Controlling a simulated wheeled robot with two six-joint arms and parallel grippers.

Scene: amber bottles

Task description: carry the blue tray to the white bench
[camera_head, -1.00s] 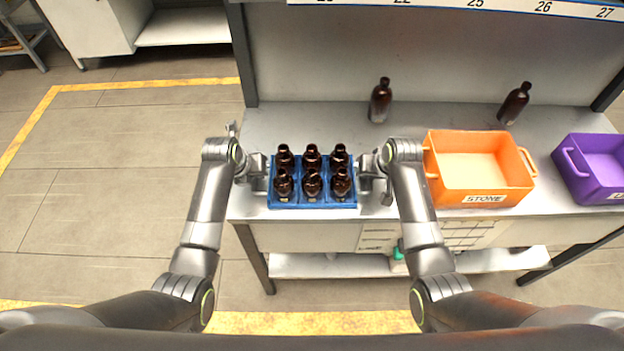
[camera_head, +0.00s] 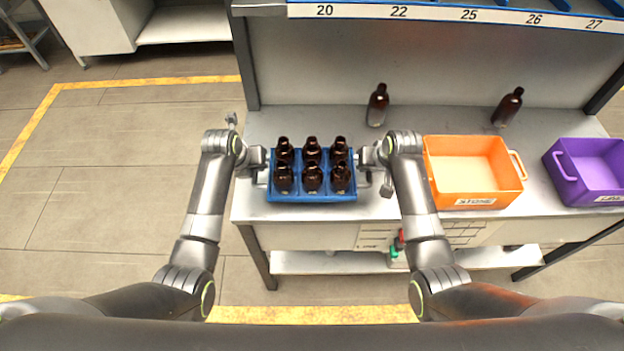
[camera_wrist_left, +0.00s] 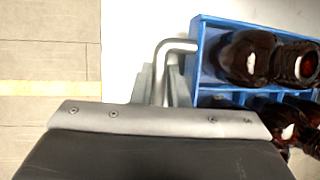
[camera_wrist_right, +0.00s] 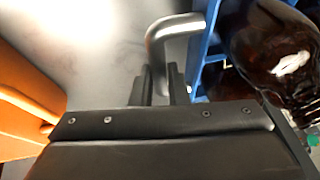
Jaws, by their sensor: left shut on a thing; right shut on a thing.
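The blue tray (camera_head: 312,197) is upright over the left end of a pale grey workbench (camera_head: 400,207) and carries several amber bottles (camera_head: 312,180). I cannot tell whether its base touches the bench top. My left gripper (camera_head: 262,167) is shut on the tray's left handle, a bent grey bar (camera_wrist_left: 178,46) in the left wrist view. My right gripper (camera_head: 366,164) is shut on the right handle (camera_wrist_right: 175,28). A white bench-like unit (camera_head: 90,28) with a low shelf stands at the far upper left, partly out of view.
An orange bin (camera_head: 472,203) and a purple bin (camera_head: 590,196) stand right of the tray. Two loose bottles stand at the back, one mid-bench (camera_head: 377,106) and one at right (camera_head: 508,107). A numbered shelf (camera_head: 440,13) is above. The floor at left (camera_head: 120,170) is clear.

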